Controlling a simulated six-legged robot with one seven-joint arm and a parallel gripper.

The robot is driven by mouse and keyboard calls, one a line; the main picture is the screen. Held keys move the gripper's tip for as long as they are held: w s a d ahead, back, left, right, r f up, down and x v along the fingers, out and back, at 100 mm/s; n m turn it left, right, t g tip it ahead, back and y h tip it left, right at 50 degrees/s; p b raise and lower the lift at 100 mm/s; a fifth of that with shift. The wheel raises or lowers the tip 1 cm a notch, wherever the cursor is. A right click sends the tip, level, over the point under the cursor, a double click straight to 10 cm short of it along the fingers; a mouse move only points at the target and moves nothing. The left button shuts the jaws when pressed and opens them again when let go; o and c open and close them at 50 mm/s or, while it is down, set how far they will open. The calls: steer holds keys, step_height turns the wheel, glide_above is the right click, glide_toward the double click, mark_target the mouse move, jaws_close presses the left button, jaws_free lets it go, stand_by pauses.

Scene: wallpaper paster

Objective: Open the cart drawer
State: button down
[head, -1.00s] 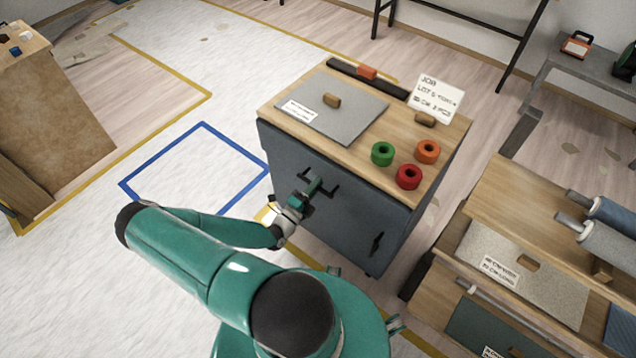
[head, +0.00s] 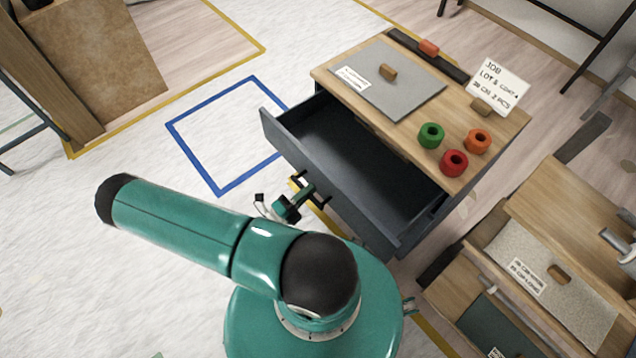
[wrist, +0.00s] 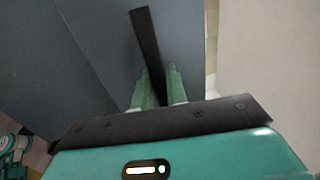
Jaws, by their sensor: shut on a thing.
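The cart (head: 470,190) has a wooden top and a dark grey body. Its drawer (head: 335,190) is pulled well out toward me, and its inside shows empty. My gripper (head: 306,192) is at the drawer's front and shut on the black bar handle (head: 322,202). In the wrist view the green fingers (wrist: 158,88) close around the dark handle bar (wrist: 146,45), with the grey drawer front (wrist: 90,50) behind it.
On the cart top are a grey sheet (head: 400,100), green (head: 431,135), orange (head: 477,141) and red (head: 454,163) rings, and a job card (head: 497,88). A wooden bench (head: 560,210) stands close at right. A blue floor outline (head: 195,160) lies to the left, with clear floor.

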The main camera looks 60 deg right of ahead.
steer(key=shift+w+a, duration=0.15)
steer(key=shift+a, duration=0.2)
steer(key=c, duration=1.5)
jaws_free()
steer(key=shift+w+a, duration=0.1)
steer(key=v, duration=1.3)
steer(key=shift+a, duration=0.25)
steer(key=shift+w+f, duration=0.1)
steer(key=shift+w, duration=0.05)
